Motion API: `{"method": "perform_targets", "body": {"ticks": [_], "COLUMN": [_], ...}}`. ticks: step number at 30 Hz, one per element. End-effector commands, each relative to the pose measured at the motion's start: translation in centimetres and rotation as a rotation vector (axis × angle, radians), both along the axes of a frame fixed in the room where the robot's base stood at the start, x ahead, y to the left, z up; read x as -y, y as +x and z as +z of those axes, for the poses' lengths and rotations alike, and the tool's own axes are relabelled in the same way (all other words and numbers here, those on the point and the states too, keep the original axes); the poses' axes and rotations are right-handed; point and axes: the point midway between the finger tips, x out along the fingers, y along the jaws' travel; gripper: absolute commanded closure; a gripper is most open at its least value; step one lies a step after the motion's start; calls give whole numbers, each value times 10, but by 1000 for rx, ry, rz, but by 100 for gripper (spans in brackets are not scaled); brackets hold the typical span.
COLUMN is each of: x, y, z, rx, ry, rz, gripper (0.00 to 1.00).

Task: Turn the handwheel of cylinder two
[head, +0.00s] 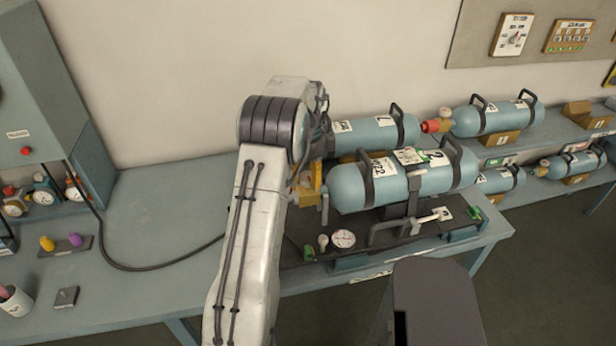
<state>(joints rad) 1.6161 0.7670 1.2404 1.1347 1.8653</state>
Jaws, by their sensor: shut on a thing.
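The front cylinder (340,190), blue-grey with black bands and a label that seems to read 2, lies on its side in a dark cradle (352,262) on the bench. Its left, valve end is beside my arm, and no handwheel can be made out clearly there. A yellow part (308,187) shows just behind my arm's right edge; I cannot tell what it belongs to. My arm rises across the left middle and hides the area behind its elbow. My gripper is hidden behind it, so its hold does not show.
A second cylinder (370,136) lies close behind the front one. A grey clamp lever (385,228) and a round gauge (343,239) are at the cradle's front. More cylinders (497,118) lie on the right rack. A black hose (150,269) crosses the bench; left bench (165,215) is mostly clear.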

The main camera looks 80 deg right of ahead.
Motion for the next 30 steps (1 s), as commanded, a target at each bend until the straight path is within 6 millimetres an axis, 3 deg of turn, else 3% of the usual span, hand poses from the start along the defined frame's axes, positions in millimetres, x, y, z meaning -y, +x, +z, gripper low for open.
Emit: {"method": "perform_targets", "body": {"ticks": [30], "x": [0], "y": [0], "z": [-2], "rx": [-2], "ry": [4], "rz": [-908], "gripper": [88]}}
